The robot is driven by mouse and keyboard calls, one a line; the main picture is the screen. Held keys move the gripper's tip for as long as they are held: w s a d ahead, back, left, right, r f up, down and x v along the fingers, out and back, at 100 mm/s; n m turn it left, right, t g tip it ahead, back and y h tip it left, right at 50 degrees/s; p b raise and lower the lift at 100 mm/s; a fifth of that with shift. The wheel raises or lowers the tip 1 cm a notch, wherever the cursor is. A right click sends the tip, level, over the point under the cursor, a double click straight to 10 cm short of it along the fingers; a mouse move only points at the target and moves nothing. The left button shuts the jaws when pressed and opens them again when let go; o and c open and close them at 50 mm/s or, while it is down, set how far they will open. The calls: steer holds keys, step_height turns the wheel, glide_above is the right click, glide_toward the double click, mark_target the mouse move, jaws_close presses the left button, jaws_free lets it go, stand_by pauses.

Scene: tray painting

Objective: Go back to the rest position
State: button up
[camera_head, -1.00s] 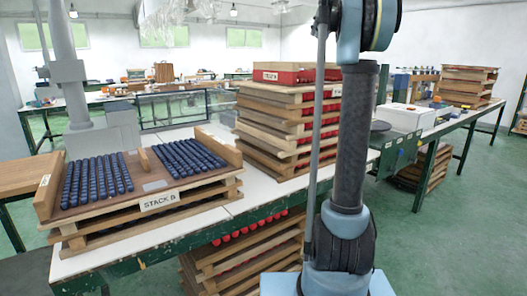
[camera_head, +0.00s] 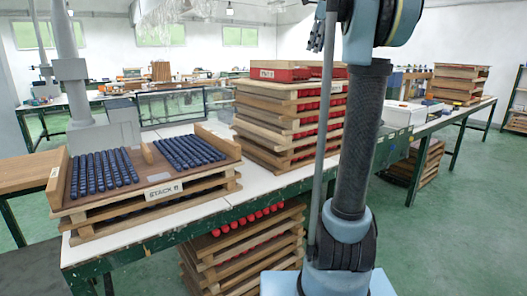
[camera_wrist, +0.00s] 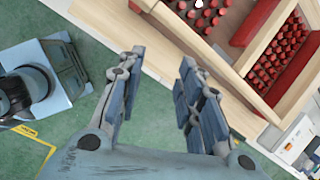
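My gripper (camera_wrist: 158,85) shows in the wrist view with its two blue-grey fingers spread apart and nothing between them. It hangs above the green floor and the edge of a wooden tray (camera_wrist: 215,88) that holds red pieces. In the head view my arm stands upright at the right of centre. A small part of what looks like the gripper shows at the top edge, left of the arm's upper joint.
Stack B (camera_head: 215,176) holds rows of dark blue pieces on the white-topped table (camera_head: 215,208). A tall stack of trays with red pieces (camera_head: 264,127) stands to its right. More trays (camera_head: 225,252) lie under the table. Open green floor (camera_head: 445,235) lies at the right.

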steer(key=s+f+n, duration=0.8)
steer(key=s+f, duration=0.3)
steer(key=f, duration=0.6)
steer(key=s+f+n+h, duration=0.1)
steer(key=s+f+n, duration=0.7)
steer(key=f, duration=1)
steer(key=s+a+f+n+g+h, duration=0.1)
steer(key=s+f+n, duration=0.7)
steer(key=s+f, duration=0.8)
steer(key=shift+x, duration=0.8)
steer(key=shift+s, duration=0.2)
